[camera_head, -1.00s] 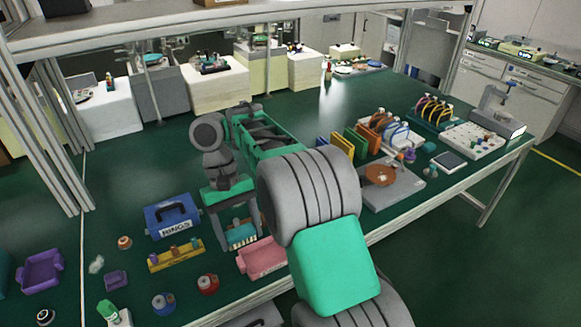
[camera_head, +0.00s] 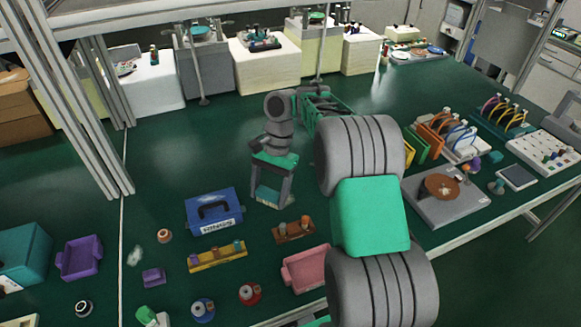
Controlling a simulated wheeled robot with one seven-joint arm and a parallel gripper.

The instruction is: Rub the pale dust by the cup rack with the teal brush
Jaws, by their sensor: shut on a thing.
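My gripper (camera_head: 271,188) points down, shut on the teal brush (camera_head: 275,200). The brush's pale bristles show low between the fingers, and its upper part is mostly hidden. It seems held above the green bench top, to the right of the blue box. A yellow rack (camera_head: 204,264) with several small cup-like pieces stands right of the dust. A similar brown rack (camera_head: 293,232) stands below and right of the gripper. I cannot tell which is the cup rack.
A purple block (camera_head: 153,276) and an orange-brown ring (camera_head: 164,236) lie near the dust. A purple tray (camera_head: 79,257) is further left, a pink tray (camera_head: 305,268) at the front. Metal posts rise at the back left.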

